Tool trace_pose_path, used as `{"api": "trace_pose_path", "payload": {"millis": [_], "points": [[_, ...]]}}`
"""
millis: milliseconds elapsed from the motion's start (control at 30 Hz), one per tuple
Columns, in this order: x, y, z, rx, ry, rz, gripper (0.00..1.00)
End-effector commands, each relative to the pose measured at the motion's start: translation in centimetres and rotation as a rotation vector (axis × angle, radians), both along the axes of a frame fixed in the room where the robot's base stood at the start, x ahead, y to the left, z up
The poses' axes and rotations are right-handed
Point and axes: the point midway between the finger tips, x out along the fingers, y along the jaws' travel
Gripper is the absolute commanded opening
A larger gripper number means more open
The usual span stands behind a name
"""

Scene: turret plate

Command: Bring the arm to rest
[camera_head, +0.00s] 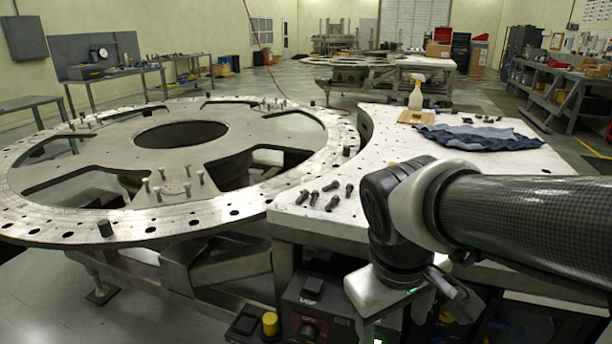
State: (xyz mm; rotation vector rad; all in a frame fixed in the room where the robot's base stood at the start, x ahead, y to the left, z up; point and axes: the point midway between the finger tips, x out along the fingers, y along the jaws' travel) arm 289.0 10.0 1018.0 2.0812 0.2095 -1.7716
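My arm (520,212) comes in from the right edge and reaches left across the front of the white table. Its dark wrist joint bends downward near the table's front edge. My gripper (447,292) hangs low in front of the table front, below the top's level. Its fingers are small and partly hidden, so I cannot tell whether they are open or shut. No held thing is visible.
Several dark bolts (331,194) lie on the white table (378,140), with a blue cloth (480,138), a spray bottle (416,94) and a wooden piece (411,117) behind. The large turret plate (95,165) fills the left. A control box (318,310) stands below the table edge.

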Motion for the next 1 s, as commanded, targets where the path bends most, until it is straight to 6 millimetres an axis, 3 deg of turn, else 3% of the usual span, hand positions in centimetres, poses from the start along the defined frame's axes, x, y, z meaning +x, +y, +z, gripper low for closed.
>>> {"api": "trace_pose_path", "payload": {"millis": [400,433,767,1000], "points": [[-2.1,-1.2,5.6,0.274,-0.342,-0.348,0.63],[-2.0,-1.1,7.1,0.275,-0.336,-0.347,0.63],[-2.0,-1.0,15.0,0.269,-0.328,-0.338,0.63],[-2.0,-1.0,22.1,0.268,-0.327,-0.337,0.63]]}}
